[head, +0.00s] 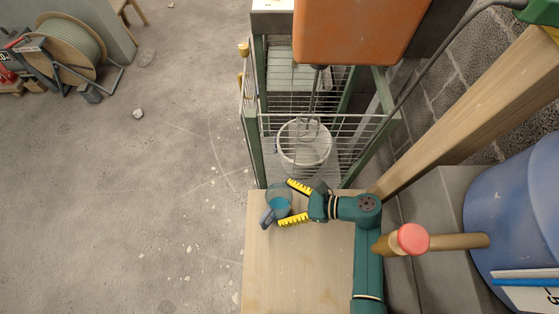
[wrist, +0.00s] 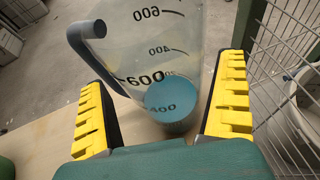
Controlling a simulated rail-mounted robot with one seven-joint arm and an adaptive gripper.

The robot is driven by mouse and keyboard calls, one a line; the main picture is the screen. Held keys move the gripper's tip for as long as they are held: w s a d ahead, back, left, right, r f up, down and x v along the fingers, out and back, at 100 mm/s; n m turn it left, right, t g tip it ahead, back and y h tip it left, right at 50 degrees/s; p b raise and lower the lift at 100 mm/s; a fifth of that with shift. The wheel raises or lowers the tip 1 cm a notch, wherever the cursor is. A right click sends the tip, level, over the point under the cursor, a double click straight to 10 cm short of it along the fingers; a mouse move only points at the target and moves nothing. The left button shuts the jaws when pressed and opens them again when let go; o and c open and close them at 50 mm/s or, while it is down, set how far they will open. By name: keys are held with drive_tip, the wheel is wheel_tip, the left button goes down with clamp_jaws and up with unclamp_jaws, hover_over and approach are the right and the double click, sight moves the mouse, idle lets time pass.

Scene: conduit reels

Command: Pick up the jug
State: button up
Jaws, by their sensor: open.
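The jug (head: 279,203) is a clear measuring jug with dark volume marks, a grey-blue handle and a teal base or content at its bottom. It stands at the far left corner of the wooden table (head: 290,265). In the wrist view the jug (wrist: 145,55) stands between my fingers, its handle at upper left. My gripper (head: 287,204) has yellow ribbed fingers and is open, one finger on each side of the jug. In the wrist view a gap shows around the jug's lower part between the fingers; whether either finger touches it I cannot tell.
A green-framed wire cage (head: 330,122) stands just beyond the table, with a white bucket (head: 304,143) inside. A wooden beam (head: 470,115) and a blue barrel (head: 520,210) are at right. A pink-ended wooden handle (head: 412,238) lies near my arm. Open concrete floor is at left.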

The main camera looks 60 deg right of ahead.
drive_tip(key=x, duration=0.2)
drive_tip(key=shift+w+a+f, duration=0.1)
drive_tip(key=shift+w+a, duration=0.1)
drive_tip(key=shift+w, duration=0.1)
drive_tip(key=c, duration=1.1)
drive_tip(key=shift+c, duration=0.6)
